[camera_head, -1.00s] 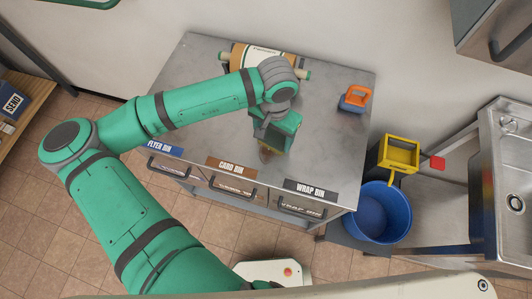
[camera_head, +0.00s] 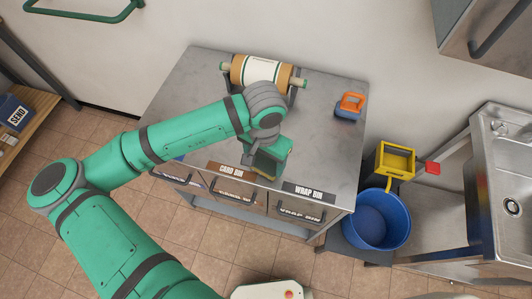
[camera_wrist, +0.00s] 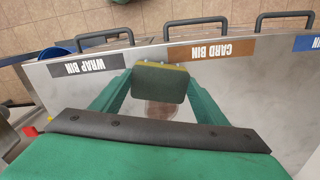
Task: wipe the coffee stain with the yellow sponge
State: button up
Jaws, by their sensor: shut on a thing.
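My gripper (camera_head: 266,158) is low over the metal table (camera_head: 200,85), near its front edge behind the CARD BIN label. In the wrist view, its green fingers (camera_wrist: 160,86) are shut on the sponge (camera_wrist: 160,84), which has a dark green-grey face and a yellow edge. A bit of yellow sponge (camera_head: 262,168) shows under the gripper in the head view. The brown coffee stain (camera_wrist: 160,109) shows between the fingers in the wrist view, on the near side of the sponge, partly covered. I cannot tell whether the sponge touches the table.
A paper roll (camera_head: 262,73) stands at the table's back. An orange and blue object (camera_head: 349,105) sits at the back right. A blue bucket (camera_head: 376,220), a yellow container (camera_head: 395,160) and a sink (camera_head: 500,180) are right of the table. The table's right half is mostly clear.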

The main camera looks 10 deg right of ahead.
jog(key=shift+w+a+r, duration=0.15)
jog(key=shift+w+r, duration=0.1)
jog(key=shift+r, duration=0.6)
jog(key=shift+w+r, duration=0.1)
jog(key=shift+r, duration=2.2)
